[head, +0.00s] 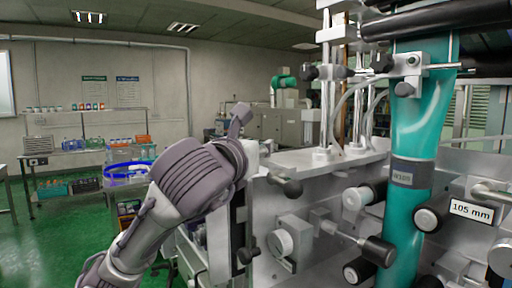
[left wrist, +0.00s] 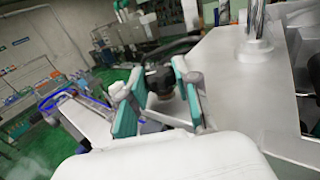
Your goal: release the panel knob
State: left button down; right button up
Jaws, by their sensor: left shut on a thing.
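The panel knob (left wrist: 160,82), a dark round knob with a brownish lower part, sits between the teal-padded fingers of my left gripper (left wrist: 158,79) in the left wrist view. The gripper is shut on it. In the head view my left arm reaches up from the lower left to the machine's near left corner. There the fingers cannot be made out clearly, and I cannot pick out the held knob. My right gripper is in neither view.
The sleeve applicator (head: 325,158) fills the right side, with a teal sleeve (head: 410,120), several black knobs and a "105 mm" label (head: 470,210). Green floor (head: 60,235) is open at left.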

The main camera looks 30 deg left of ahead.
pick_arm(q)
jog(key=c, duration=0.8)
grip_release()
jog(key=shift+v, duration=3.75)
